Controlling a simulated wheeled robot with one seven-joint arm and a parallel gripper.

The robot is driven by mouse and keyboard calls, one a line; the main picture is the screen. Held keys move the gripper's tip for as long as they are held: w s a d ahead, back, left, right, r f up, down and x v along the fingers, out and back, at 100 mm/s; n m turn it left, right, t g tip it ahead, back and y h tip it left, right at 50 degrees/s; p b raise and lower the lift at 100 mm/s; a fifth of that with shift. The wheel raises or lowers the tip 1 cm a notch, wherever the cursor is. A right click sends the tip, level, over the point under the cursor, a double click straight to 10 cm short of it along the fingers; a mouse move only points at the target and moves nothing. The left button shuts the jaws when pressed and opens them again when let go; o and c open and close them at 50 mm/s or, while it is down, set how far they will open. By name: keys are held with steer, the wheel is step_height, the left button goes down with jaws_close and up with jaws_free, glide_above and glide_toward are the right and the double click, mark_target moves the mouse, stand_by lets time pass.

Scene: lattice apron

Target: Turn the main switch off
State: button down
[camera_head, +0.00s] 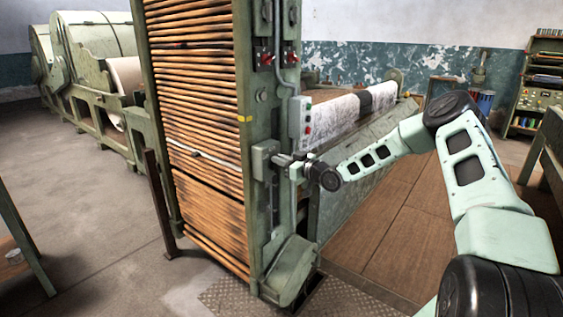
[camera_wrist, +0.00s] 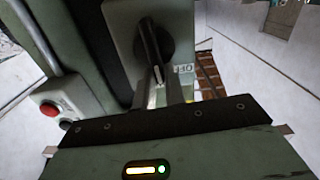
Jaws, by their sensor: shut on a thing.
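The main switch is a grey-green box (camera_head: 262,160) on the side of the machine's upright. In the wrist view it shows as a pale green plate (camera_wrist: 121,30) with a dark rotary handle (camera_wrist: 148,40). A small white label (camera_wrist: 184,69), apparently reading OFF upside down, sits beside the handle's lower end. My gripper (camera_head: 281,160) reaches the box from the right. In the wrist view its fingers (camera_wrist: 163,90) are shut on the handle's lower end. The handle lies nearly upright in that picture, and the fingers hide part of it.
A pendant box with red and green buttons (camera_head: 301,117) hangs just above my gripper; a red button (camera_wrist: 49,109) shows at left in the wrist view. Red switches (camera_head: 266,58) sit higher on the upright. A paper-covered roller (camera_head: 340,118) lies behind my arm. Plank floor (camera_head: 380,220) is clear below.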

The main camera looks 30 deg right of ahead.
mark_target(267, 166)
steer(key=n+b, duration=0.4)
steer(key=b, duration=0.1)
steer(key=a+f+n+b, duration=0.1)
steer(key=n+b, duration=0.3)
steer(key=b, duration=0.1)
steer(key=a+f+n+b, duration=0.1)
steer(key=n+b, duration=0.3)
steer(key=b, duration=0.2)
steer(key=shift+s+a+f, duration=0.1)
steer(key=shift+s, duration=0.25)
steer(key=n+b, duration=0.1)
steer(key=b, duration=0.1)
steer(key=n+b, duration=0.2)
steer(key=b, duration=0.1)
steer(key=shift+a+f, duration=0.1)
steer(key=shift+f, duration=0.15)
steer(key=n+b, duration=0.2)
steer(key=shift+b, duration=0.4)
steer(key=shift+r+n, duration=0.1)
steer(key=shift+n, duration=0.2)
steer(key=c, duration=1.5)
jaws_free()
steer(key=shift+o, duration=0.2)
steer(key=p+v, duration=0.2)
steer(key=v, duration=1.5)
steer(key=shift+s, duration=0.2)
